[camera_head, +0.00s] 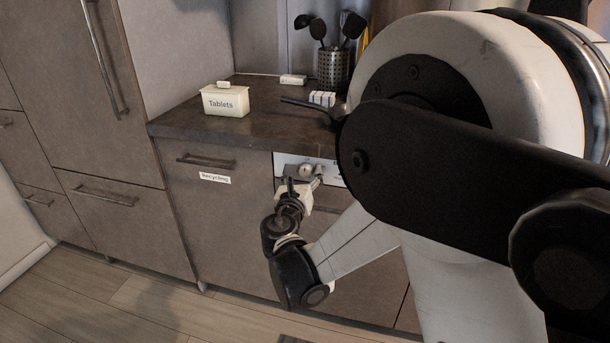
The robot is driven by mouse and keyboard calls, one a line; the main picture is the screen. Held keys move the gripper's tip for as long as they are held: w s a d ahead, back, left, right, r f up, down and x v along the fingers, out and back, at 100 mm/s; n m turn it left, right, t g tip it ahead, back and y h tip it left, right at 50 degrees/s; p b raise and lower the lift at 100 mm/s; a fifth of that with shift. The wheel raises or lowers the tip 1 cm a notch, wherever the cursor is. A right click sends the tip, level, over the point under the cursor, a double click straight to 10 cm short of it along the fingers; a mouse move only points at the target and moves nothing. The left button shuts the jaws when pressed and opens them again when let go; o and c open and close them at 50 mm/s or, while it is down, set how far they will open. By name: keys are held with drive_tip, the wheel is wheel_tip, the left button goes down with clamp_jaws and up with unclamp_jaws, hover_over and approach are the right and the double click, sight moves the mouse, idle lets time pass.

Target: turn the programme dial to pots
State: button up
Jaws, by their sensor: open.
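A pale control panel (331,171) runs along the top of the appliance front under the counter. A small round dial (306,169) sits on its left part; it is too small for me to read its markings or setting. My gripper (304,181) is open right in front of the dial, at the panel. The fingers partly cover the dial and the panel. I cannot tell whether they touch the dial or stand on both sides of it.
A cream box labelled Tablets (226,101) stands on the dark counter (180,122), with small white blocks (322,98) and a utensil holder (334,68) farther right. A drawer labelled Recycling (215,178) is left of the panel. My own arm covers the right side.

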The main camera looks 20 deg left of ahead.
drive_tip(key=c, duration=1.1)
drive_tip(key=shift+c, duration=0.2)
